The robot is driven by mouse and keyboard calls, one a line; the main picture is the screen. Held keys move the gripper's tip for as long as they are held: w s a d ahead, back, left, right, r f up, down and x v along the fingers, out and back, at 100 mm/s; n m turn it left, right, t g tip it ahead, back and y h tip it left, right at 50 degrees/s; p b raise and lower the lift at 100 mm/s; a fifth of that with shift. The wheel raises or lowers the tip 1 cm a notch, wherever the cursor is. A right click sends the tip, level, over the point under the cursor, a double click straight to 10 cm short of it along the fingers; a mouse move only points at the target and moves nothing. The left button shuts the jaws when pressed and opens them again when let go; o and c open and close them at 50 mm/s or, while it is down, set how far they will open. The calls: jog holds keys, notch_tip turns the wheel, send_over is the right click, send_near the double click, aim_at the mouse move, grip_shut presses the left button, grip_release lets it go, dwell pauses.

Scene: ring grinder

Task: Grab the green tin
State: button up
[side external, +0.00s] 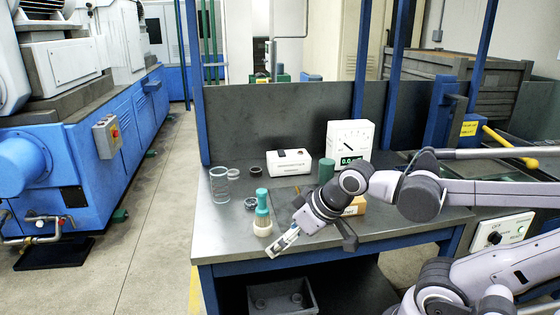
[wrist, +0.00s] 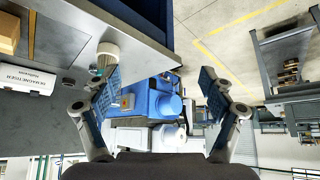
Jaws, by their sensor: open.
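The green tin (side external: 326,171) is a dark green cylinder standing upright on the grey bench, in the side external view. It is between a white box and a white gauge box, behind my wrist, which may cover its lower part. My gripper (side external: 283,243) is open and empty at the bench's front edge, in front of the tin and to its left, pointing down-left. In the wrist view my gripper (wrist: 160,82) has its fingers spread wide with nothing between them. I cannot make out the tin in the wrist view.
A glass jar (side external: 219,186) and dark rings (side external: 251,203) are at the left. The white demagnetiser box (side external: 289,162) and gauge box (side external: 350,142) are at the back. A cardboard box (side external: 355,206) is partly hidden by my wrist.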

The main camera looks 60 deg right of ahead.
jog(key=w+d+r+m+g+h, duration=0.1)
jog(key=w+d+r+m+h, duration=0.1)
jog(key=w+d+r+m, duration=0.5)
jog(key=m+g+h, duration=0.2)
jog(key=m+g, duration=0.2)
jog(key=m, duration=0.1)
send_near(328, 162)
jog(key=f, duration=0.1)
jog(key=x, duration=0.5)
jog(key=shift+w+d, duration=0.2)
jog(key=shift+x, duration=3.25)
jog(key=c, duration=1.4)
